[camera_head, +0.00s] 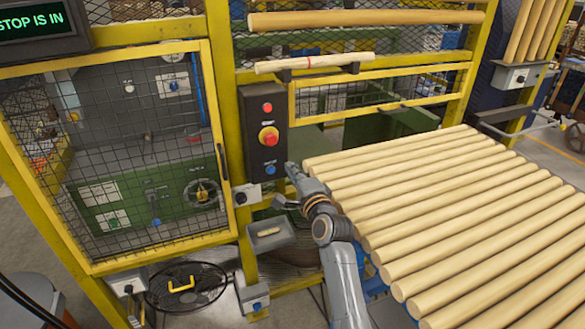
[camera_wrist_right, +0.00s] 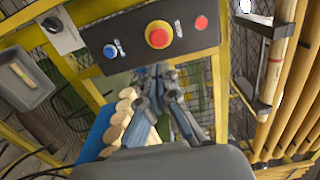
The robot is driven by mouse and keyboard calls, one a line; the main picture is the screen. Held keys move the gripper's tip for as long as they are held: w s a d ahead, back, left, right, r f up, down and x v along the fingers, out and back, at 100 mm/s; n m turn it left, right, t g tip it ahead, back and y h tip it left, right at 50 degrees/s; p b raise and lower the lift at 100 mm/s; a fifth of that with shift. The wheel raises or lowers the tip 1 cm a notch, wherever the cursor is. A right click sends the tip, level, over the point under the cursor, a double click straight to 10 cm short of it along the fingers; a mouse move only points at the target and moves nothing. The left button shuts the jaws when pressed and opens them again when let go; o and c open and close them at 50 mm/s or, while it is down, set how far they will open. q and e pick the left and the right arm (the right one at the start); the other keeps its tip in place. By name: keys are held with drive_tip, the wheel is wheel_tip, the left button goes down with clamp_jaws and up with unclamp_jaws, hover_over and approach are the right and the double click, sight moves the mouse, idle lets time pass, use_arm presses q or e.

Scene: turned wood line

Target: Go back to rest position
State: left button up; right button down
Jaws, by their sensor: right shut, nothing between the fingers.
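My right gripper (camera_head: 289,169) is shut and empty, just right of the lower part of a black control box (camera_head: 254,133) in the head view. The box carries a red button (camera_head: 267,107), a red emergency stop on a yellow base (camera_head: 268,137) and a blue button (camera_head: 270,169). In the wrist view my right gripper (camera_wrist_right: 156,76) points toward the box (camera_wrist_right: 124,46), below the emergency stop (camera_wrist_right: 159,34). I cannot tell whether the fingertips touch the box. My left gripper is not in view.
Pale wooden rods (camera_head: 440,205) lie in a row right of my right arm. A yellow mesh door (camera_head: 214,110) encloses a green machine (camera_head: 150,190) at left. A grey tray (camera_head: 270,236) hangs below the box. One rod (camera_head: 315,64) rests on brackets above. A display reads "STOP IS IN" (camera_head: 35,21).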

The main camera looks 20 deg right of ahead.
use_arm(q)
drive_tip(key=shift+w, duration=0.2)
